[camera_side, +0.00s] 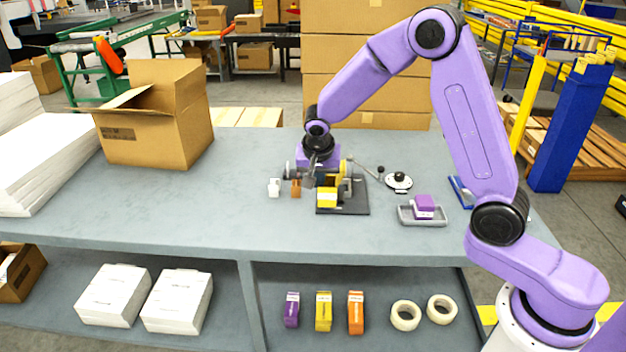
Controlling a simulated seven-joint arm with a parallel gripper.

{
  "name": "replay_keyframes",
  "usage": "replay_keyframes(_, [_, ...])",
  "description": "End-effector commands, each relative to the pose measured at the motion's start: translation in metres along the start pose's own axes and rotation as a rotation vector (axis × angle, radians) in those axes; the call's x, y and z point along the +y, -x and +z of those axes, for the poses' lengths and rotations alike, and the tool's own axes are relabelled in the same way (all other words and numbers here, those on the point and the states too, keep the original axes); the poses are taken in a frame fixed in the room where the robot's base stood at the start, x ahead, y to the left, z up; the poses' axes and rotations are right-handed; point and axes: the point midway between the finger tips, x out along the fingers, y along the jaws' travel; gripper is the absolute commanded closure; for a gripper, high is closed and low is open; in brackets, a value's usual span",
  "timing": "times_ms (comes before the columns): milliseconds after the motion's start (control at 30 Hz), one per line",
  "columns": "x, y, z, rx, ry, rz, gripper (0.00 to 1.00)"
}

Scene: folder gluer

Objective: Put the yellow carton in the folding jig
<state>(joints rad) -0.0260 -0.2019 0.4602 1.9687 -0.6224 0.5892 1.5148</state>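The yellow carton (327,198) has a white top and sits at the front left of a dark base plate on the bench. This plate (356,207) appears to belong to the folding jig, with metal parts and a yellow round part (345,167) behind the carton. My gripper (315,171) is low over the back left of the jig, just behind and above the carton. Its fingers are small and dark against the jig, so I cannot tell whether they are open or touch anything.
An orange piece (296,188) and a small white item (274,188) stand left of the jig. A lever (366,171) sticks out right, near a round black-and-white item (399,181). A grey tray (407,216) holds a purple carton (424,204). The bench front is clear.

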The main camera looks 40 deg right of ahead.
Motion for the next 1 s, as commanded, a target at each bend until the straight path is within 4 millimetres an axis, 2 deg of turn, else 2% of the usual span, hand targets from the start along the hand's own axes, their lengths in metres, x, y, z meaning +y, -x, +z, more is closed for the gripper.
replay_keyframes(267, [0.004,-0.053,-0.074,-0.007,-0.012,0.008,1.00])
replay_keyframes(400, [0.014,-0.085,-0.116,-0.006,-0.010,0.006,1.00])
replay_keyframes(533, [0.026,-0.110,-0.146,-0.003,-0.006,0.004,1.00])
replay_keyframes(733, [0.040,-0.130,-0.170,0.000,-0.001,0.001,1.00])
replay_keyframes(1000, [0.042,-0.142,-0.171,0.001,0.002,0.000,1.00])
